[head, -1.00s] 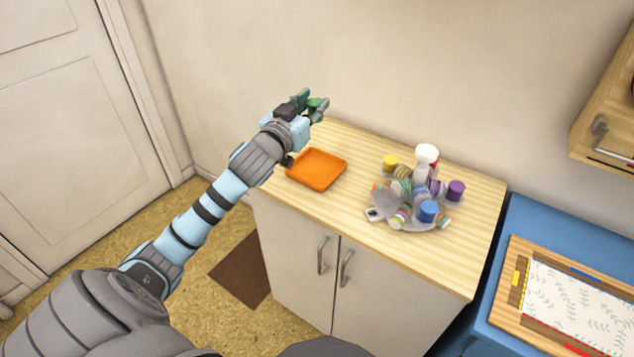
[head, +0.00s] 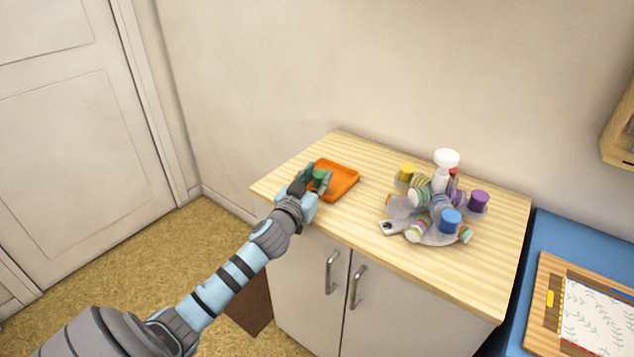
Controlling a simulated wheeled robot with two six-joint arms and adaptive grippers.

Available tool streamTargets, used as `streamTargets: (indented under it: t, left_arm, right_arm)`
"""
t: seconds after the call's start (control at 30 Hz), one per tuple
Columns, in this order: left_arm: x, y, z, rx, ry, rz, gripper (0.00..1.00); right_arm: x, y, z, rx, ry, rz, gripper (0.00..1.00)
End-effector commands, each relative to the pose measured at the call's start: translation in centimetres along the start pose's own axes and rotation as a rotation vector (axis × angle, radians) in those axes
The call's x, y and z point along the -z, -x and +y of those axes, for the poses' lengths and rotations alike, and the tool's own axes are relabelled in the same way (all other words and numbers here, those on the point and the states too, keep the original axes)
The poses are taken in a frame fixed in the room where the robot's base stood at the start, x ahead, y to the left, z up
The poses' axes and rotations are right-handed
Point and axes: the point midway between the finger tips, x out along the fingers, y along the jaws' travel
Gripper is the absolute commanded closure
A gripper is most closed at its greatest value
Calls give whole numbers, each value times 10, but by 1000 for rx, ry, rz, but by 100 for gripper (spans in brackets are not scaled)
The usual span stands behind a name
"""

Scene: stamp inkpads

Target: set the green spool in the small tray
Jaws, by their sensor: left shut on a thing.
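The orange small tray (head: 346,184) lies on the left part of the wooden cabinet top. My left gripper (head: 318,178) is at the tray's left side, shut on the green spool (head: 319,175). The spool shows between the fingers, over the tray's left part as seen from here. I cannot tell whether it touches the tray floor. The fingers hide part of the spool and the tray's left edge. My right gripper is not in view.
A cluster of spools, tape rolls and a white bottle (head: 445,168) stands on a clear holder (head: 437,238) to the right. The cabinet top (head: 340,222) is bare in front of the tray. A blue surface (head: 575,238) with a framed board (head: 548,300) is at far right.

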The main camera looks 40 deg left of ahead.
Motion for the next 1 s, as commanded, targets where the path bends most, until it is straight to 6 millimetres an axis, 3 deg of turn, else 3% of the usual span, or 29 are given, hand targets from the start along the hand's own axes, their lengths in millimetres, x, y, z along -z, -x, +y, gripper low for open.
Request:
streamTargets:
  t: [0.23, 0.27, 0.37, 0.73, 0.87, 1.0]
  left_arm:
    - [-2, 0, 0, 1, 0, -2, 89]
    - [-1, 0, 0, 1, 0, -2, 66]
    - [-1, 0, 0, 1, 0, -2, 50]
    - [4, 1, 0, 1, 0, -2, 50]
    - [1, 18, -1, 0, -5, -4, 50]
    - [1, 48, 0, -1, -6, -4, 50]
  right_arm:
    - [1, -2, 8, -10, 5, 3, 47]
    - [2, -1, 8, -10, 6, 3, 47]
    - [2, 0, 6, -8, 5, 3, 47]
    - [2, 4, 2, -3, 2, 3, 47]
    - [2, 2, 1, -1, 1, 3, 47]
    - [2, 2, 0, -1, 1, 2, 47]
